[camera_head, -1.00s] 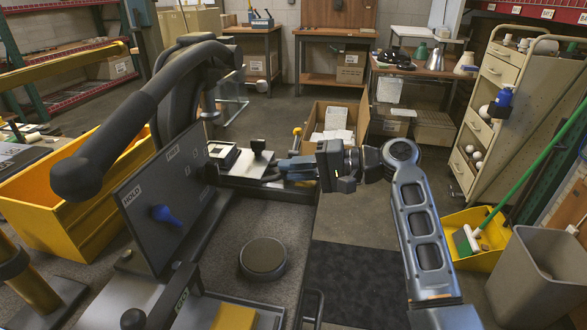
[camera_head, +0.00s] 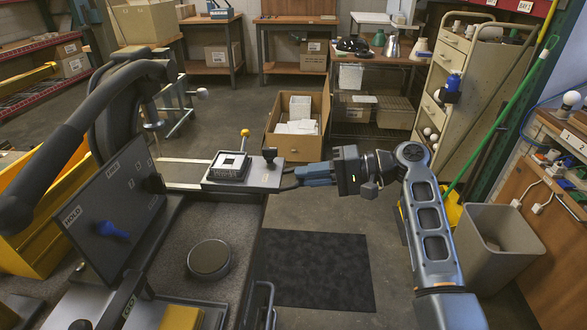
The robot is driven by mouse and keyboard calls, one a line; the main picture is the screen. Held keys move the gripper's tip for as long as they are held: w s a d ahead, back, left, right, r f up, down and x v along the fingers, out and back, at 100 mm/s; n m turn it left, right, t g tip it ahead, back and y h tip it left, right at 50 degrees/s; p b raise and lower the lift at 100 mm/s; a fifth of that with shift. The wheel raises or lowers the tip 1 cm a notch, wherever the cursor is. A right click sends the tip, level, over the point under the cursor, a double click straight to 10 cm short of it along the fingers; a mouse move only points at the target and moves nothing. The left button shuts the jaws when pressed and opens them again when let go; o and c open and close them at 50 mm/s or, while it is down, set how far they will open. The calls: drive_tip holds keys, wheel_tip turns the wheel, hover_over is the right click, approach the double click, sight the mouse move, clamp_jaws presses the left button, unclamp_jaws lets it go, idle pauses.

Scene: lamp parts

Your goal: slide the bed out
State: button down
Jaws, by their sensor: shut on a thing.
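The bed (camera_head: 216,182) is a flat grey plate at the right side of the press-like machine, on a rail (camera_head: 172,172) that shows to its left. My gripper (camera_head: 288,178) comes in from the right and is shut at the bed's right edge. The exact part between the fingertips is too small to make out.
A dark panel (camera_head: 120,205) with a blue lever and a large black arm (camera_head: 85,125) stand at the left. An open cardboard box (camera_head: 296,147) stands just behind the bed. A dark mat (camera_head: 318,272) lies on clear floor in front.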

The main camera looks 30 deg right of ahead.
drive_tip(key=shift+s+d+f, duration=0.1)
drive_tip(key=shift+s+d, duration=0.25)
drive_tip(key=shift+d, duration=0.2)
drive_tip(key=c, duration=1.4)
unclamp_jaws()
drive_tip(key=shift+d, duration=0.1)
drive_tip(key=shift+v, duration=3.9)
